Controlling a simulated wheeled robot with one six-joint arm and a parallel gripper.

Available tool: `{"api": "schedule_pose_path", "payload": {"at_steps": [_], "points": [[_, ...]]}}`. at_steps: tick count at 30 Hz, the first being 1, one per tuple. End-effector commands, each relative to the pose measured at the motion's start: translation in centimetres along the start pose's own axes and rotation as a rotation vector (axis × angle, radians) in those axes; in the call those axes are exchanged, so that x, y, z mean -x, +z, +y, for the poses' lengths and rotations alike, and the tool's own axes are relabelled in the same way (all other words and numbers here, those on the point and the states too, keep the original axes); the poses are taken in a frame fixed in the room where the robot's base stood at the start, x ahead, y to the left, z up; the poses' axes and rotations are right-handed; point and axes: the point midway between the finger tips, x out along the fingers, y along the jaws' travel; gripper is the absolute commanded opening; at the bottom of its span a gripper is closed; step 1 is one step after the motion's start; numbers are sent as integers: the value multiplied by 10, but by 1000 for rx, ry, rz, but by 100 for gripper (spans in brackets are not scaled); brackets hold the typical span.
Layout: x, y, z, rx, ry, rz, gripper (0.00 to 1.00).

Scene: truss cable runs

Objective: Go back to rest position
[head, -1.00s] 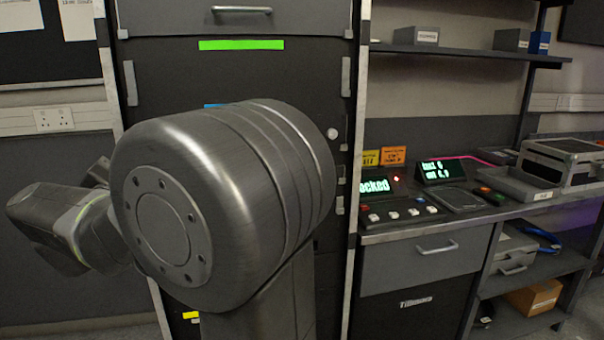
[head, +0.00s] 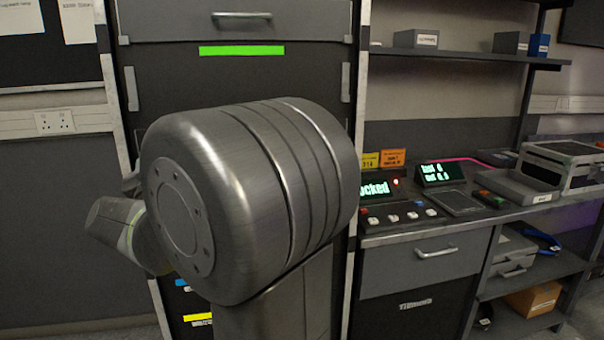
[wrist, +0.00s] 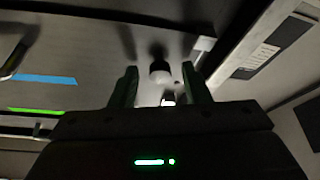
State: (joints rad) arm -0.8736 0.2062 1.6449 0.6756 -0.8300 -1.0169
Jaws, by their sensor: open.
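My gripper (wrist: 162,84) shows in the wrist view with its two dark fingers apart and nothing held between them. The gripper itself is hidden there.
The tall dark cabinet (head: 300,75) with a green strip (head: 241,50) stands directly ahead behind my arm. To the right, a bench (head: 440,233) carries a lit display (head: 442,172), a grey tray (head: 520,186) and a case (head: 565,163). Shelves are above and below.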

Motion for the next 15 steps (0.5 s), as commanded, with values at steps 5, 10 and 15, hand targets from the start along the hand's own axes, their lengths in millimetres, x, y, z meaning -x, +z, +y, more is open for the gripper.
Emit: {"api": "schedule_pose_path", "payload": {"at_steps": [5,10,15], "points": [[-2,-4,4,212,-87,-2,43],[-1,-3,4,331,-137,-1,43],[-1,-2,4,386,-160,-1,43]]}}
